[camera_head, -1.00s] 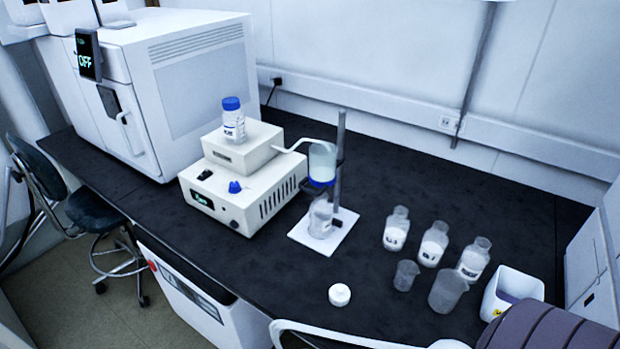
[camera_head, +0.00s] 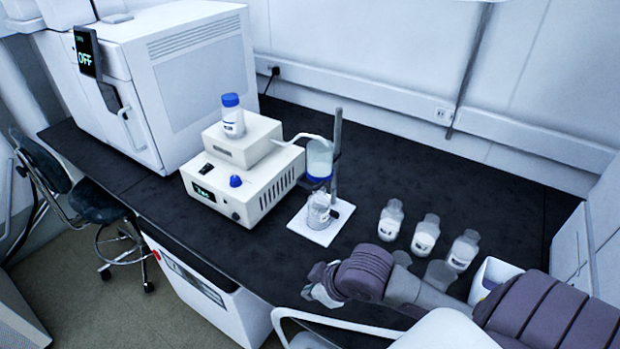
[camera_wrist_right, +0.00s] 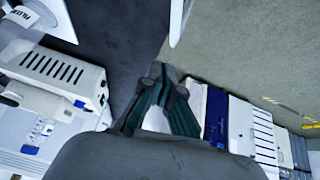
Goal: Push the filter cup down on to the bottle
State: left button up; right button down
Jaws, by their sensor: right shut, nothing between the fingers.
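The filter cup (camera_head: 319,158), clear with a blue lower rim, is at the metal stand (camera_head: 336,150), above the bottle. The glass bottle (camera_head: 318,211) stands upright on the stand's white base (camera_head: 301,229); a gap shows between cup and bottle. My right gripper (camera_head: 322,284) is over the front edge of the bench, in front of and below the bottle in the picture, clear of both. In the right wrist view its dark fingers (camera_wrist_right: 165,84) are shut and empty. My left gripper is not in view.
A white pump unit (camera_head: 245,185) with a blue-capped bottle (camera_head: 232,116) on top stands left of the stand. Several white-filled jars, such as this one (camera_head: 390,220), stand to the right, with a white bin (camera_head: 490,277) beyond. The bench behind the stand is clear.

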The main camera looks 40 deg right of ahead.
jog(key=w+d+r+t, duration=0.1)
jog(key=w+d+r, duration=0.6)
jog(key=r, duration=0.2)
jog(key=w+d+r+t, duration=0.2)
jog(key=w+d+r, duration=0.5)
jog(key=r, duration=0.3)
jog(key=shift+w+d+r, duration=0.15)
jog(key=shift+d, duration=0.6)
jog(key=shift+w, duration=0.1)
jog(key=p, duration=0.3)
send_over(302, 183)
jog(key=s, duration=0.3)
notch_tip(302, 183, down, 7)
jog(key=f, duration=0.2)
jog(key=shift+w+d+f+p, duration=0.1)
jog(key=shift+d+f+p, duration=0.1)
jog(key=shift+f+p, duration=0.15)
jog(key=shift+d+f, duration=0.2)
jog(key=shift+f, duration=0.4)
